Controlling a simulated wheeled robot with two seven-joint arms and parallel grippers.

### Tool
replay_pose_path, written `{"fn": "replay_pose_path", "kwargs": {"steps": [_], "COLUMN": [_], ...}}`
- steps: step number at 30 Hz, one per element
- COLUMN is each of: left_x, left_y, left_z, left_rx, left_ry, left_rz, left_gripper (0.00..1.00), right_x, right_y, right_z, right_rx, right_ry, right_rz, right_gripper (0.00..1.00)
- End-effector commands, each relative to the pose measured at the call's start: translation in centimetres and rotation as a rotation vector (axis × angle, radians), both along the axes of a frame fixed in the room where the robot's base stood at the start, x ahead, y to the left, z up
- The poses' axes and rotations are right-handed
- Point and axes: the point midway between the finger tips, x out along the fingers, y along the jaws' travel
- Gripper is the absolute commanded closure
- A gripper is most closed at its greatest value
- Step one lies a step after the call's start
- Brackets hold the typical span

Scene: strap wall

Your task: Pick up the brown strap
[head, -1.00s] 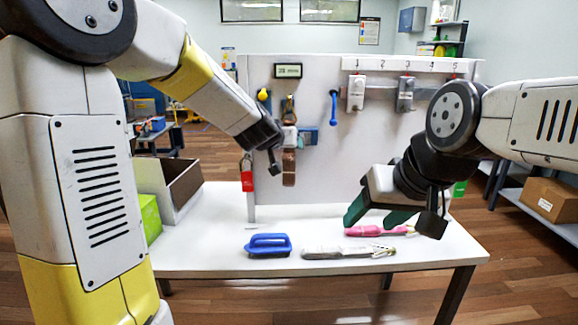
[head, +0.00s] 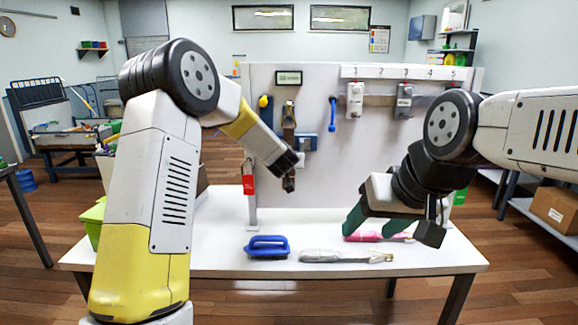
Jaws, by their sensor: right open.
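The brown strap (head: 289,118) hangs on the upright white panel, left of its middle. Its upper part shows above my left gripper (head: 291,168), and a short piece of its lower end shows just below. The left gripper is in front of the strap's lower half and hides part of it. I cannot tell whether its fingers touch the strap or are open or shut. My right gripper (head: 390,226) is open and empty, with green fingers pointing down above the right part of the table.

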Motion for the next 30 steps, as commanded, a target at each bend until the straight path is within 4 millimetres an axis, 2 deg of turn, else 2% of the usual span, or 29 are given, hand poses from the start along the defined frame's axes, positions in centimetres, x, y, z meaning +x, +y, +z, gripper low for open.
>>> {"fn": "replay_pose_path", "kwargs": {"steps": [7,16,30], "left_x": [0.16,0.13,-0.36], "left_y": [0.00,-0.01,-0.03], "left_z": [-0.07,-0.04,0.69], "left_rx": [0.000,0.000,0.000], "left_ry": [0.000,0.000,-0.004], "left_rz": [0.000,0.000,-0.001], "left_gripper": [0.40,0.99,1.00], "right_x": [0.00,0.00,0.00], "right_y": [0.00,0.00,0.00], "right_z": [0.00,0.00,0.00], "right_rx": [0.000,0.000,0.000], "right_ry": [0.000,0.000,0.000], "right_rz": [0.000,0.000,0.000], "right_gripper": [0.40,0.40,0.40]}}
